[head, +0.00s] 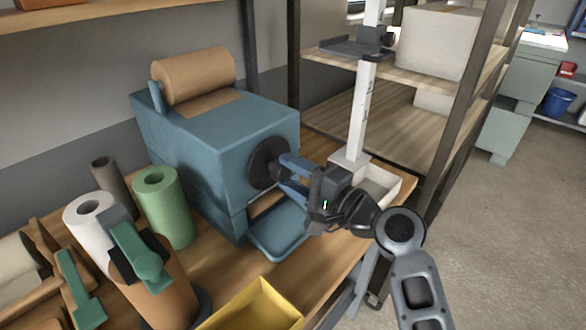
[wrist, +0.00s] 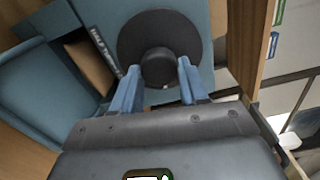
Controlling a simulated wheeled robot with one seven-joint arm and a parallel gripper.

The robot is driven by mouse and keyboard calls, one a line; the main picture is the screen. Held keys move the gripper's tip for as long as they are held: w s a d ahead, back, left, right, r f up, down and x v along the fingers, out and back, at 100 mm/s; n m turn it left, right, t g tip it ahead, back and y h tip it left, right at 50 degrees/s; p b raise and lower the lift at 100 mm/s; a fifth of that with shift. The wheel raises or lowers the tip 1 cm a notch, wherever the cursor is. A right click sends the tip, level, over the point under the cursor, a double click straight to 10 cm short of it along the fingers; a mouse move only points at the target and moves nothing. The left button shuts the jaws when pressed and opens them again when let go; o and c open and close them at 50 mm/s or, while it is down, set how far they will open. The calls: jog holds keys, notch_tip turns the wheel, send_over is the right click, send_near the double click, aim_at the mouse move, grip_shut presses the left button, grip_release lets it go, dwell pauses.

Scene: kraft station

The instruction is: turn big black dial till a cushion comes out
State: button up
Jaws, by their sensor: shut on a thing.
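The big black dial (head: 264,165) is a round disc on the right face of a blue machine (head: 215,125). In the wrist view the dial (wrist: 135,40) has a raised knob (wrist: 158,66) at its centre. My gripper (head: 286,176) has its blue fingers at the knob, one on each side; in the wrist view my gripper (wrist: 158,82) is shut on it. A roll of brown paper (head: 195,78) lies on top of the machine. A brown piece (wrist: 88,62) shows in the machine's opening, above the blue tray (head: 278,232). I cannot tell whether this piece is a cushion.
Green and white rolls (head: 162,205) stand left of the machine. A yellow bin (head: 255,305) is at the table's front. A white tray (head: 380,185) and a white post (head: 355,110) are behind my gripper, near the shelf rack (head: 465,110).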

jog(key=shift+m, duration=0.3)
jog(key=o, duration=1)
jog(key=shift+o, duration=0.2)
jog(key=shift+d, duration=0.1)
jog(key=shift+s+d+f, duration=0.1)
jog(key=shift+s+d, duration=0.15)
jog(key=shift+d, duration=0.05)
jog(key=b+v, duration=0.1)
jog(key=v, duration=0.6)
jog(key=shift+b, duration=0.3)
